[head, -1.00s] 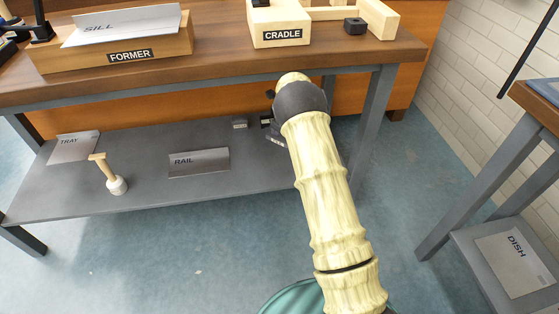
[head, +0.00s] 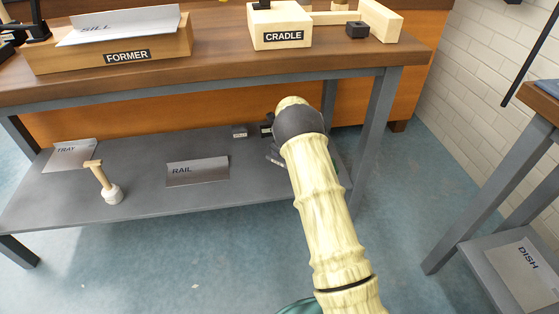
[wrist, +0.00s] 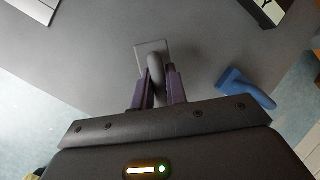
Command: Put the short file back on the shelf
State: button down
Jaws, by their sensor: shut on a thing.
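In the wrist view my gripper (wrist: 157,88) is shut on a grey rounded, bent handle (wrist: 156,66), seemingly the short file. A flat pale grey square (wrist: 143,50) shows at the handle's far end, over the grey shelf (wrist: 85,50). I cannot tell whether it touches the shelf. In the head view my arm hides most of the gripper and the held thing, at the right end of the lower shelf (head: 130,198).
A blue tool (wrist: 232,80) lies right of my gripper. A rail sheet (head: 198,175), a wooden-handled tool (head: 104,182) and a tray sheet (head: 72,156) are on the shelf farther left. The bench top with the cradle (head: 283,22) overhangs; a bench leg (head: 376,130) stands close right.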

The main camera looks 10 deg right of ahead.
jog(key=shift+d, duration=0.1)
notch_tip(320, 180, down, 4)
jog(key=b, duration=0.2)
jog(key=shift+r+b, duration=0.1)
jog(key=shift+b, duration=0.2)
jog(key=shift+r, duration=0.1)
jog(key=c, duration=1.4)
grip_release()
jog(key=p+v, duration=0.6)
jog(key=v, duration=0.6)
